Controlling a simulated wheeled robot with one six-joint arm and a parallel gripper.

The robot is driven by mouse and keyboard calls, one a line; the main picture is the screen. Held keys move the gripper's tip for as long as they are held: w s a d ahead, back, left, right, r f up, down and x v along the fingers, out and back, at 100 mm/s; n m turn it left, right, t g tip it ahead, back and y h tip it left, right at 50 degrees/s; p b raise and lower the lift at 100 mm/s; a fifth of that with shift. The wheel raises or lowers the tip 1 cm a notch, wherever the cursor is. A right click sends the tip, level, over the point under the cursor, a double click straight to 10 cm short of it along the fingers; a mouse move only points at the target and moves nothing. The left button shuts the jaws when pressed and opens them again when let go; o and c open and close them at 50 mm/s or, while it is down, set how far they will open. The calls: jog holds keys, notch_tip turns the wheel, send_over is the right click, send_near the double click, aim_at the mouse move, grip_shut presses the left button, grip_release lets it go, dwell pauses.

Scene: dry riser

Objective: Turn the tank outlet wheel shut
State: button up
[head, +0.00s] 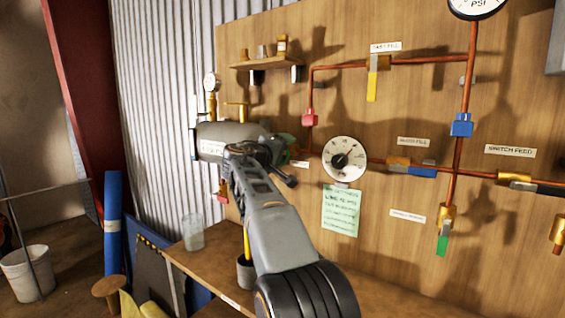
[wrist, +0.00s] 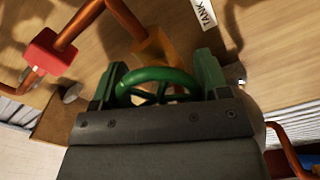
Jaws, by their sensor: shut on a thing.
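The tank outlet wheel is a green spoked handwheel (wrist: 158,76), seen in the wrist view in front of a brass valve body. My gripper (wrist: 160,84) has one finger on each side of the wheel and is shut on its rim. In the head view my forearm and wrist hide most of the wheel, and only a bit of green shows by my gripper (head: 282,160). The grey tank (head: 222,138) stands just left of it. A white label reading TANK (wrist: 206,13) is on the board above the wheel. How far the wheel is turned cannot be told.
Copper pipes with a red fitting (head: 310,118) and a dial (head: 345,158) are on the wooden board close to my wrist. A shelf (head: 265,64) with small items is above. A glass jar (head: 193,232) and a pencil cup (head: 245,272) stand on the bench below.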

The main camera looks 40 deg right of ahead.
jog(key=shift+m+b, duration=0.75)
jog(key=shift+m, duration=0.25)
jog(key=o, duration=0.9)
jog(key=b+v, duration=0.1)
jog(key=v, duration=1.2)
jog(key=shift+s+a+b, duration=0.25)
jog(key=shift+a+b, duration=0.05)
jog(key=shift+a, duration=0.05)
